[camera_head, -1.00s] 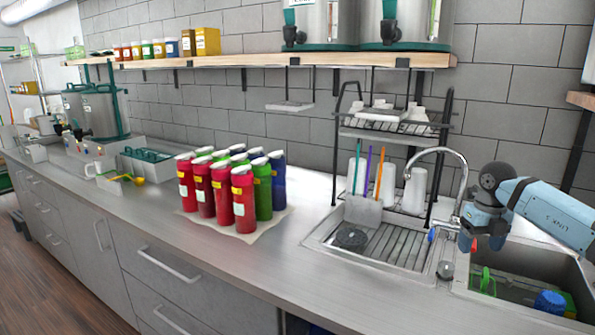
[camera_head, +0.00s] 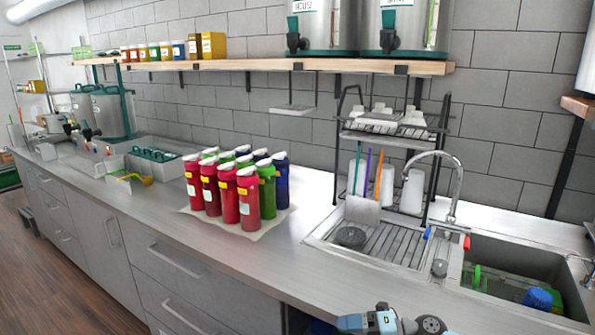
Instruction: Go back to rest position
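One of my arms (camera_head: 390,321) shows only as a blue and dark joint at the bottom edge, right of centre, in front of the counter. No fingertips of either gripper are in view. The grey counter (camera_head: 270,256) carries a group of red, green and dark blue bottles (camera_head: 226,188) with white caps, standing upright on a pale mat (camera_head: 265,222). The sink (camera_head: 525,262) is at the right with nothing of mine over it.
A black dish rack (camera_head: 427,172) with white cups and coloured sticks stands behind the drainboard (camera_head: 375,249). A curved tap (camera_head: 446,160) rises behind the sink. A shelf (camera_head: 270,64) with dispensers runs along the wall. The counter front is clear.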

